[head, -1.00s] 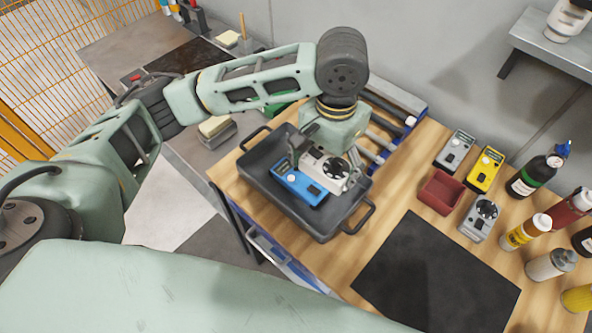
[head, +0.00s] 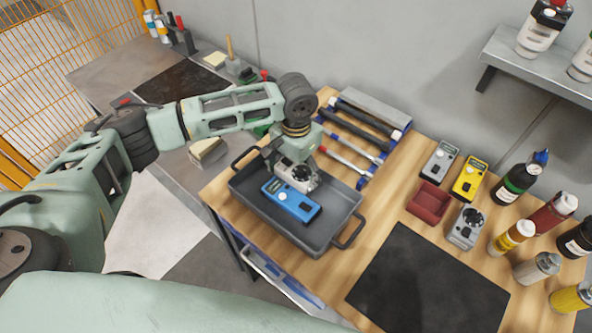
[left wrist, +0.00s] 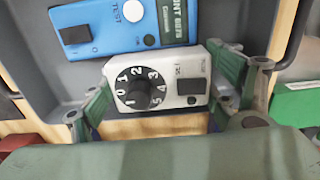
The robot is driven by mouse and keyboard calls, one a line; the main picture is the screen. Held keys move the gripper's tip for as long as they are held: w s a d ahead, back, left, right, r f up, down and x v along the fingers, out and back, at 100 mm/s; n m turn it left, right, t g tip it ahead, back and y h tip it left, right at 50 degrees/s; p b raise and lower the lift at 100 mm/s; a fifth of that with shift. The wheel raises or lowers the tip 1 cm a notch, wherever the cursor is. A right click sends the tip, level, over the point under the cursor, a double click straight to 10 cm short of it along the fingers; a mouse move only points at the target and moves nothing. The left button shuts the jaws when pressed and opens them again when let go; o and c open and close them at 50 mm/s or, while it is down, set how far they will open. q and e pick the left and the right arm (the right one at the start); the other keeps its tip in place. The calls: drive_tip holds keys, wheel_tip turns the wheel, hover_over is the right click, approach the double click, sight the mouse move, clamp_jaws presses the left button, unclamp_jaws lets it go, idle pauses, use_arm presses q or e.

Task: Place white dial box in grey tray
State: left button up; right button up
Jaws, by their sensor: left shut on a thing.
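The white dial box (head: 296,177) with a round black dial is held by my left gripper (head: 295,170) at the back side of the grey tray (head: 325,238). In the left wrist view, the fingers are shut on both ends of the white dial box (left wrist: 190,85), dial facing up at the camera. It overlaps the tray's rim there; I cannot tell whether it touches the tray. A blue meter box (head: 291,201) lies in the tray, just in front of the white box in the head view. My right gripper is not in view.
Right of the tray are a black mat (head: 425,290), a red bin (head: 429,203), a yellow box (head: 469,178), grey boxes and several bottles. A tool rack (head: 365,140) stands close behind the tray. The tray's right part is free.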

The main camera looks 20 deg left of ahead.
use_arm(q)
drive_tip(key=shift+f, duration=0.7)
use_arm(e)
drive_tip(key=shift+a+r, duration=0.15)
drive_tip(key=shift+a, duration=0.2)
use_arm(q)
drive_tip(key=o, duration=1.5)
drive_tip(key=shift+f, duration=0.1)
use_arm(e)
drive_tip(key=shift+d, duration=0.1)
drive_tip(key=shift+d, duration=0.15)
